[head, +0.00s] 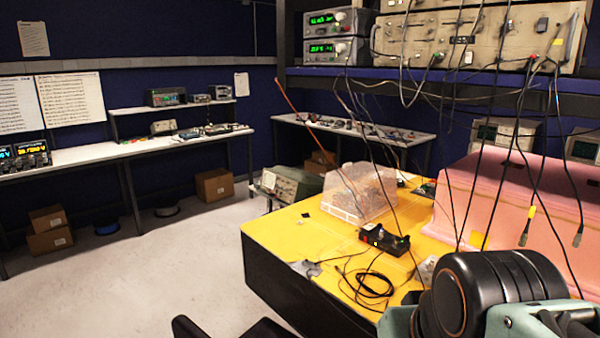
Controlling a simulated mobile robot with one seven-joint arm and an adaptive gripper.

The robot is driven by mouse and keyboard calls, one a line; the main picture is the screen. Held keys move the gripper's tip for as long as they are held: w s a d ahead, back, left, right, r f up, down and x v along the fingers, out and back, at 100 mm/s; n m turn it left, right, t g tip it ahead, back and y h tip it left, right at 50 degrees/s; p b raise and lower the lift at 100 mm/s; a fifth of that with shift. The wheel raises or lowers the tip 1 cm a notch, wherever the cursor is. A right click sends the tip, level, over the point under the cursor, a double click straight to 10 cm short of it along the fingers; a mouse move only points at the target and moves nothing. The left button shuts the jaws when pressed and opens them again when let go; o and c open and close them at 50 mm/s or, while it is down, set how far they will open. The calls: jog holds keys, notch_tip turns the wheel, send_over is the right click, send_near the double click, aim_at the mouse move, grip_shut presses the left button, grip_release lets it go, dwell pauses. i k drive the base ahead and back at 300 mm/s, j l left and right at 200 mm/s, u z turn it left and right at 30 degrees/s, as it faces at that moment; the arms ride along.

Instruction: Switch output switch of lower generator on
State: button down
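Two stacked instruments with green lit displays sit on the shelf at the top of the head view. The upper generator (335,21) rests on the lower generator (333,51). The lower generator has a lit green readout, a knob and small controls on the right of its front. Its output switch is too small to make out, and its position cannot be told. My arm shows as a dark and pale green joint at the lower right, far below and in front of the shelf. My gripper is not in view.
A large beige instrument (470,38) stands right of the generators, with cables hanging down. Below are pink foam blocks (525,200), a clear plastic box (350,192) and a black device (384,240) on the yellow table (275,235). Open floor (150,275) lies to the left.

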aim_at(542, 24)
jog(key=i+j+z, duration=0.1)
jog(key=z, duration=1)
jog(key=i+l+u, duration=0.1)
jog(key=i, duration=0.15)
